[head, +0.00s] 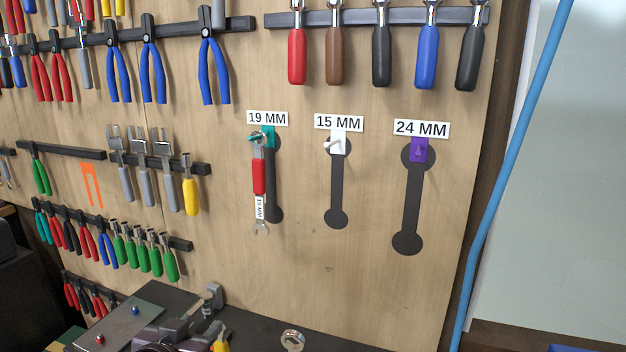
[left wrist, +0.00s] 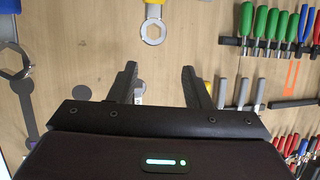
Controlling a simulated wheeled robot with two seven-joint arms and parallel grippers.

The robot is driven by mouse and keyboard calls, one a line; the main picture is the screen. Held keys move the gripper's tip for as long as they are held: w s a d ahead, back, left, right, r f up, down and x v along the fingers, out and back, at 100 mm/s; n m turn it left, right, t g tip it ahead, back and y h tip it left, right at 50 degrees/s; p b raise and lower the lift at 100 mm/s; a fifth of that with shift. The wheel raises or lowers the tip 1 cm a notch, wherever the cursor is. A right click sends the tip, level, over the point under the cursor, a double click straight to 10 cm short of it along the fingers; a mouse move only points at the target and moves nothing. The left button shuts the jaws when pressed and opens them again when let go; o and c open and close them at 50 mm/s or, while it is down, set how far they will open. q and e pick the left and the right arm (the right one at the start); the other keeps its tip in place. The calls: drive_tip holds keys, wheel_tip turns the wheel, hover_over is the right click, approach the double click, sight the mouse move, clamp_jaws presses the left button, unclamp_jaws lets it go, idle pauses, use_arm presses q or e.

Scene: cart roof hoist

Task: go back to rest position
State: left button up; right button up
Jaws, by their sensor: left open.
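My left gripper (left wrist: 159,72) shows in the left wrist view with its two fingers apart and nothing between them. It faces the wooden tool board. In that view a wrench ring end (left wrist: 153,32) with a yellow part hangs beyond the fingertips. Another wrench head (left wrist: 13,64) shows at the far left edge. In the head view, the red-handled 19 mm wrench (head: 259,177) hangs at the teal peg (head: 264,136), beside its dark outline. I make out no gripper in the head view. My right gripper shows in neither view.
The 15 mm outline (head: 336,185) and 24 mm outline (head: 411,200) are bare. Screwdrivers and pliers hang on racks around the board (head: 330,285). A dark bench (head: 255,335) with a grey metal device (head: 185,322) stands below. A blue pole (head: 510,165) rises at right.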

use_arm(q)
drive_tip(key=s+f+g+y, duration=0.1)
drive_tip(key=s+f+g, duration=0.9)
drive_tip(key=s+f, duration=0.95)
wheel_tip(320, 180, down, 27)
drive_tip(key=s+g, duration=0.1)
drive_tip(key=s, duration=0.2)
drive_tip(key=s+a+f+g, duration=0.1)
drive_tip(key=s+a+f, duration=0.2)
drive_tip(key=s+f, duration=1.6)
drive_tip(key=shift+s+f+g+y, duration=0.25)
drive_tip(key=shift+s+g+y, duration=0.05)
drive_tip(key=shift+s, duration=0.05)
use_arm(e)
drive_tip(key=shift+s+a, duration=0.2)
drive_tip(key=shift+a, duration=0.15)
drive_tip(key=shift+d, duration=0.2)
